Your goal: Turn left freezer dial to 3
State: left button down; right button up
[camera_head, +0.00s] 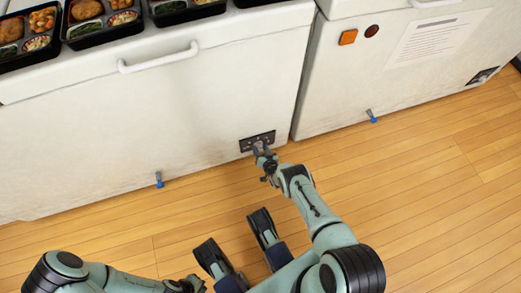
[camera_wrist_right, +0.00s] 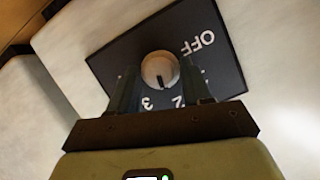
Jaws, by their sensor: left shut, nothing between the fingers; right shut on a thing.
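The left freezer's dial panel (camera_head: 247,146) is a black plate low on the white freezer front, near its right edge. In the right wrist view the panel (camera_wrist_right: 215,58) carries white marks: OFF, 2 and 3, with another mark partly hidden. The round pale dial (camera_wrist_right: 158,66) sits between the fingers of my right gripper (camera_wrist_right: 160,88), which is shut on it. The dial's dark pointer faces down in the picture, towards the 2 and 3. My right gripper also shows in the head view (camera_head: 261,151) at the panel. My left gripper (camera_head: 193,284) is shut and empty at the bottom edge.
The left freezer (camera_head: 110,130) has a white handle (camera_head: 158,60) and bento trays (camera_head: 100,28) on top. A second freezer (camera_head: 350,75) with its own panel (camera_head: 483,75) stands to the right. Blue-tipped pegs (camera_head: 159,180) stick out low. The wooden floor (camera_head: 430,200) is clear.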

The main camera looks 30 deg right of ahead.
jog(key=m, duration=0.1)
jog(key=m+y, duration=0.2)
jog(key=shift+s+d+f+t, duration=0.15)
jog(key=shift+d+t, duration=0.1)
jog(key=shift+t, duration=0.15)
jog(key=shift+f+m+t+y, duration=0.1)
jog(key=shift+m+t+y, duration=0.45)
jog(key=shift+m, duration=0.75)
jog(key=o, duration=0.8)
